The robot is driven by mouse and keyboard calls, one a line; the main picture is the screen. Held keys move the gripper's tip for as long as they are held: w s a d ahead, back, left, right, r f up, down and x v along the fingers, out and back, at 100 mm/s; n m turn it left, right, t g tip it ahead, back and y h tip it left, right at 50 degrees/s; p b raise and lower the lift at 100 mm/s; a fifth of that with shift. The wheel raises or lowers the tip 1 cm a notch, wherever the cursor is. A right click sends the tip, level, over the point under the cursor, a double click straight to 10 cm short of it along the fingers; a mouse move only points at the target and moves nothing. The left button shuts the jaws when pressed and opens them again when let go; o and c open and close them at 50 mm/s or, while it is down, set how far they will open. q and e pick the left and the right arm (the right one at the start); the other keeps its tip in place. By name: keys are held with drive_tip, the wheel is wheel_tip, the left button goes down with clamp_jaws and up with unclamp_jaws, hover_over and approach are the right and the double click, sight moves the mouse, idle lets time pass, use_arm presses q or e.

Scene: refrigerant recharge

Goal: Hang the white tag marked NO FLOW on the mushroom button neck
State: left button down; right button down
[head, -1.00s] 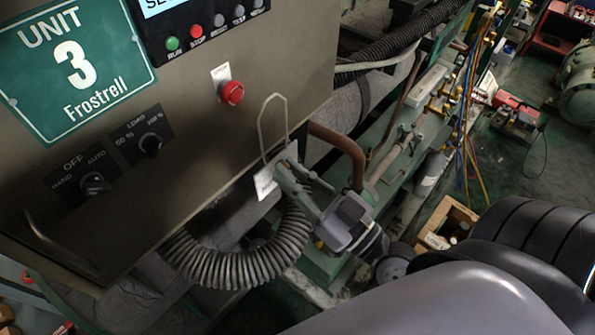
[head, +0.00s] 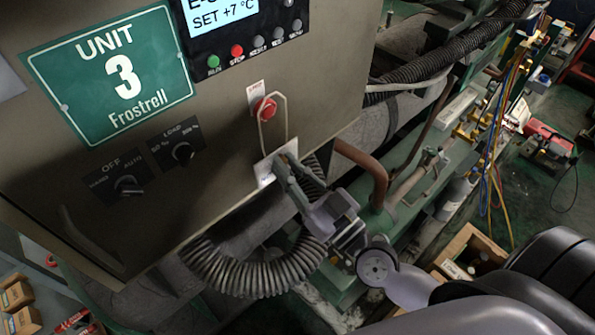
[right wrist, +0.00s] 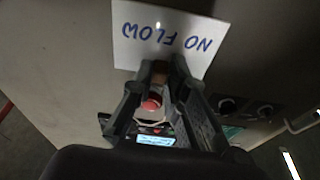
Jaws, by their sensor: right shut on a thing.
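My right gripper (head: 284,166) is shut on the white tag (head: 265,172) near the lower right edge of the cabinet front. In the right wrist view the tag (right wrist: 165,32) shows the words NO FLOW upside down, above the gripper's fingertips (right wrist: 168,68). A pale wire loop (head: 286,125) rises from the tag. In the head view the loop's top overlaps the red mushroom button (head: 265,108); I cannot tell whether it is around the neck or only in front. The red button also shows between the fingers in the right wrist view (right wrist: 151,104). My left gripper is not in view.
The cabinet front (head: 215,160) carries a green UNIT 3 sign (head: 115,75), two black selector knobs (head: 182,152) and a display panel (head: 222,18). A ribbed grey hose (head: 255,278) and a brown pipe (head: 365,170) run below and right of the cabinet edge.

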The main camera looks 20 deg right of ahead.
drive_tip(key=shift+f+x, duration=0.15)
drive_tip(key=shift+x, duration=0.6)
drive_tip(key=shift+f+x, duration=0.2)
drive_tip(key=shift+x, duration=0.55)
drive_tip(key=shift+w+f, duration=0.25)
drive_tip(key=shift+f+b, duration=0.85)
drive_tip(key=shift+f, duration=0.2)
drive_tip(key=c, duration=1.5)
unclamp_jaws()
drive_tip(key=v, duration=1.2)
drive_tip(key=shift+s, duration=0.1)
